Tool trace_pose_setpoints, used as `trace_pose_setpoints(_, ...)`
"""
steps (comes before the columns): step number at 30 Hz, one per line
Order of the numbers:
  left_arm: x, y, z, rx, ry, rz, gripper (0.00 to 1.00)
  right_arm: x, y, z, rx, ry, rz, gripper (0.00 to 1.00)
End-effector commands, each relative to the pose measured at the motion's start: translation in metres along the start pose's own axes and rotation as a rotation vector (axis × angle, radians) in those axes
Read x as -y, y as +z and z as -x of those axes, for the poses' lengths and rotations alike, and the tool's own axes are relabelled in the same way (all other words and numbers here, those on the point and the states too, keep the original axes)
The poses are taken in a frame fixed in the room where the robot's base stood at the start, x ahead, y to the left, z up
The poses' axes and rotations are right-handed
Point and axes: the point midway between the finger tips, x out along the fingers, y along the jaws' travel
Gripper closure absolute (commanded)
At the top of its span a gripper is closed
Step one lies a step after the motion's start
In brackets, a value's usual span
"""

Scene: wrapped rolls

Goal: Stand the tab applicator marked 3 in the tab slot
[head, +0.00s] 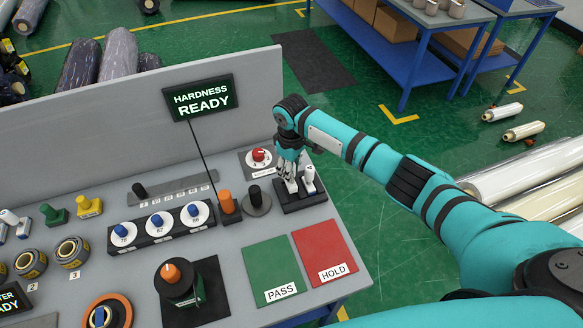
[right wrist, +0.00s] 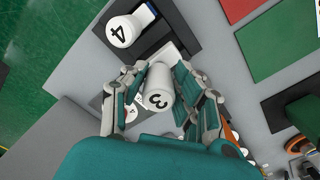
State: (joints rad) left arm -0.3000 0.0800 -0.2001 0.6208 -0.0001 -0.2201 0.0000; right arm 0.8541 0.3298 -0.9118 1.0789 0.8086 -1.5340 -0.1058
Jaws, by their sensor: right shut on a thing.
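The tab applicator marked 3 (right wrist: 158,88) is a white cylinder, seen end-on in the right wrist view. My right gripper (right wrist: 160,72) is shut on it, with fingers on both sides. In the head view my right gripper (head: 290,186) points down over a black holder (head: 305,204) at the table's right side. No tab slot is clearly identifiable. My left gripper is not in view.
Green PASS (head: 272,272) and red HOLD (head: 325,252) mats lie clear in front. A sign (head: 201,97) rises behind.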

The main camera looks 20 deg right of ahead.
Motion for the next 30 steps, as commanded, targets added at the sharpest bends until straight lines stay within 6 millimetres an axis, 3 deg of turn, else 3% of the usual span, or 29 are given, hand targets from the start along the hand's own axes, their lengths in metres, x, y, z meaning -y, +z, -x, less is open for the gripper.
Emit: trace_pose_setpoints(30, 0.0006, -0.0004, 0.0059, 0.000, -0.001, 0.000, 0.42, -0.0001, 0.0001, -0.0001, 0.000, 0.000, 0.000, 1.00)
